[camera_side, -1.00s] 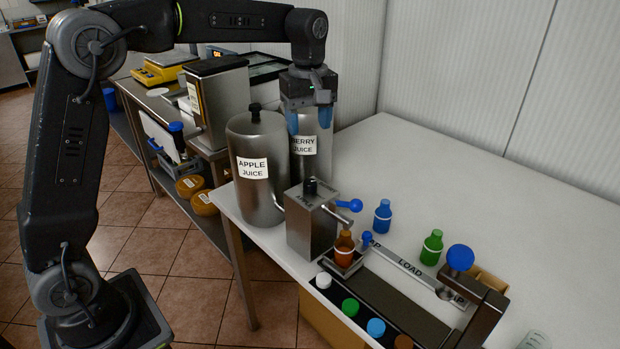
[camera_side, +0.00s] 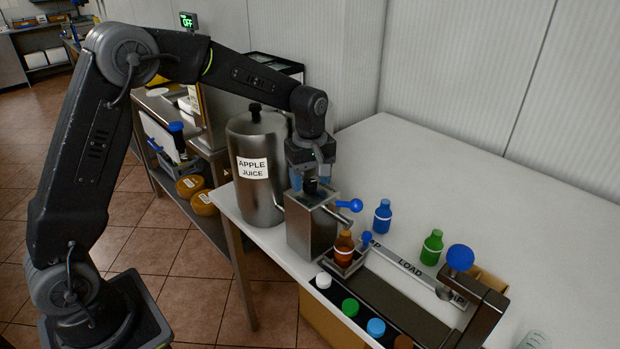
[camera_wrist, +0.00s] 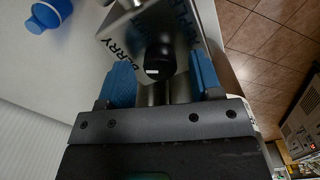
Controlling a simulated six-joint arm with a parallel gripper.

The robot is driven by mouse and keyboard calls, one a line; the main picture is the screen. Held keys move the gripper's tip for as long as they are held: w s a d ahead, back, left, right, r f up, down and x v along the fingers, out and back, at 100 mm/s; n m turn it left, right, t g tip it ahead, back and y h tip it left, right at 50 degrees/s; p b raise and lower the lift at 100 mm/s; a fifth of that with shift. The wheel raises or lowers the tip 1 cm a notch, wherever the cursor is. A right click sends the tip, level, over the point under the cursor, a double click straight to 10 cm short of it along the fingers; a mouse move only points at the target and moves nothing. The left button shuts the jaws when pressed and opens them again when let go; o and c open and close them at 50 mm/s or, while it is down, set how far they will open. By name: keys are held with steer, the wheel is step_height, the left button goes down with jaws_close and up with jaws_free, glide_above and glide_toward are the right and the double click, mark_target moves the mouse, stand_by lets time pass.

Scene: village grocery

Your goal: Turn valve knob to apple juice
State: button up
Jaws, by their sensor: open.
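The black valve knob (camera_side: 310,187) stands on top of the grey metal valve box (camera_side: 308,232). In the wrist view the knob (camera_wrist: 160,58) has a small white mark on its side; the lettering BERRY shows on the box top (camera_wrist: 118,38), and other lettering is partly hidden. My gripper (camera_side: 310,180) points down over the box. In the wrist view its blue fingers (camera_wrist: 160,78) are open, one on each side of the knob; I cannot tell whether they touch it. The steel tank labelled APPLE JUICE (camera_side: 256,200) stands left of the box. The berry tank is hidden behind my arm.
An orange-brown bottle (camera_side: 344,248) stands in a holder in front. Blue (camera_side: 382,217) and green (camera_side: 432,247) bottles stand to the right. The table (camera_side: 480,210) is clear at the back right.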

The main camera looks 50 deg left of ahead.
steer(key=shift+f, duration=0.15)
steer(key=shift+c, duration=0.2)
steer(key=c, duration=0.9)
